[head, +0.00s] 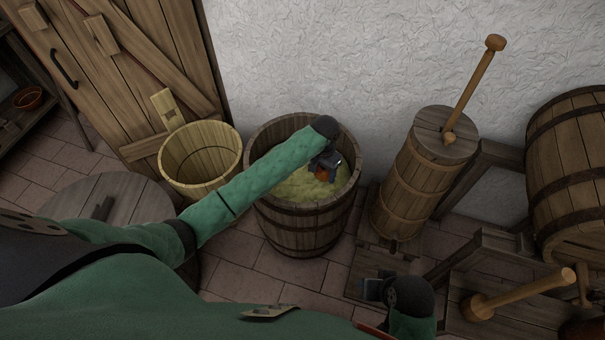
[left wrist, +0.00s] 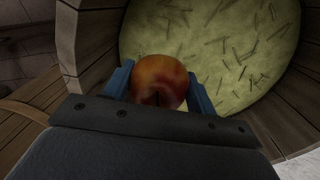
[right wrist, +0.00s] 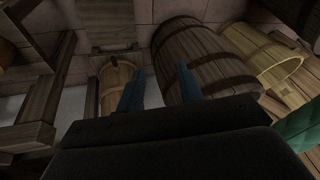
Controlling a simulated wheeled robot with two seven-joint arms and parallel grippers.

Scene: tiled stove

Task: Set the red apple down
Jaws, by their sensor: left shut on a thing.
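The red apple (left wrist: 158,80) sits between the two blue fingers of my left gripper (left wrist: 160,88), which is shut on it. In the head view the apple (head: 323,174) is partly hidden by the left gripper (head: 325,166). Both are over the open wooden barrel (head: 305,214), above its yellow-green, straw-flecked filling (head: 290,190). I cannot tell whether the apple touches the filling. My right gripper (right wrist: 157,88) shows two blue fingers apart with nothing between them. In the head view it (head: 372,289) is low at the right, near a wooden board on the floor.
An empty light wooden bucket (head: 186,178) stands left of the barrel. A tall butter churn (head: 425,175) with a long handle stands to the right. A large cask (head: 570,165) lies on a rack at the far right. A round wooden top (head: 120,195) is at the left.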

